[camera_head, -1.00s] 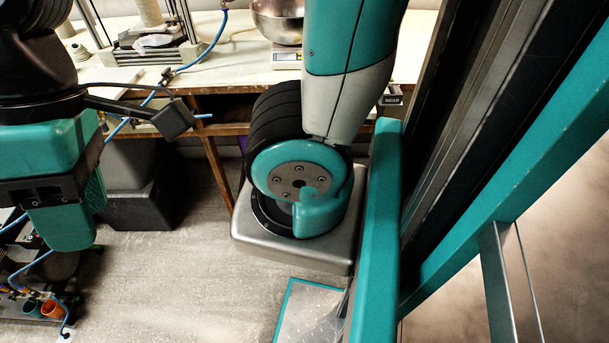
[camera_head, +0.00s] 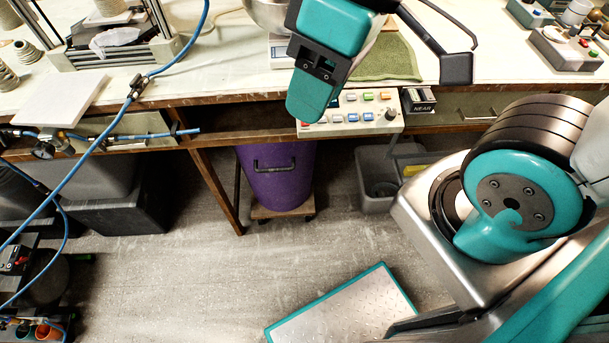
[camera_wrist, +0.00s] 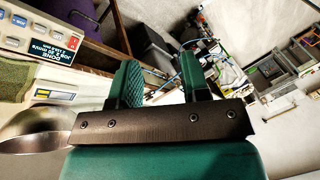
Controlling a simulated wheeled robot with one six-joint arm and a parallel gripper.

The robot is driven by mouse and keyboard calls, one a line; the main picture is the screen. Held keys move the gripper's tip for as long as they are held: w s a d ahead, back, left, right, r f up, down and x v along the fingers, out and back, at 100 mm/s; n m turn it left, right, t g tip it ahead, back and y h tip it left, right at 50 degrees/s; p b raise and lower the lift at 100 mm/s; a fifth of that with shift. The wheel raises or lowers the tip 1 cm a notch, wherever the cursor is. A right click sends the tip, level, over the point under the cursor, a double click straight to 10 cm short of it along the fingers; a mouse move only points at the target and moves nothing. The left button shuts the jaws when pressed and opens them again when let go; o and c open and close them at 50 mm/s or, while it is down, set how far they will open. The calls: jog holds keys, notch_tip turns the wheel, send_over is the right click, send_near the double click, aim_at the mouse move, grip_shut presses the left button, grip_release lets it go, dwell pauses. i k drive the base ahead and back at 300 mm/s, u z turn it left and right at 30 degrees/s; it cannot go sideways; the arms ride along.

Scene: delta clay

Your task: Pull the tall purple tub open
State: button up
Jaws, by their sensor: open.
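The tall purple tub (camera_head: 275,185) stands under the bench in the head view, upright on a low wheeled dolly (camera_head: 283,213). A dark bar handle (camera_head: 275,168) crosses its front. The bench edge hides its top. My gripper (camera_head: 316,95) is above the bench's front edge in the head view, higher than the tub and a little to its right, touching nothing that I can see. In the wrist view my gripper (camera_wrist: 160,82) has its two teal fingers spread apart with nothing between them.
A button panel (camera_head: 350,113) sits on the bench front below my gripper. A grey bin (camera_head: 378,185) stands right of the tub, and a dark box (camera_head: 118,210) left. A bench leg (camera_head: 215,190) is just left of the tub.

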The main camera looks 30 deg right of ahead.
aim_at(279, 175)
jog(key=z, duration=3.65)
jog(key=k, duration=1.8)
jog(key=u, duration=0.75)
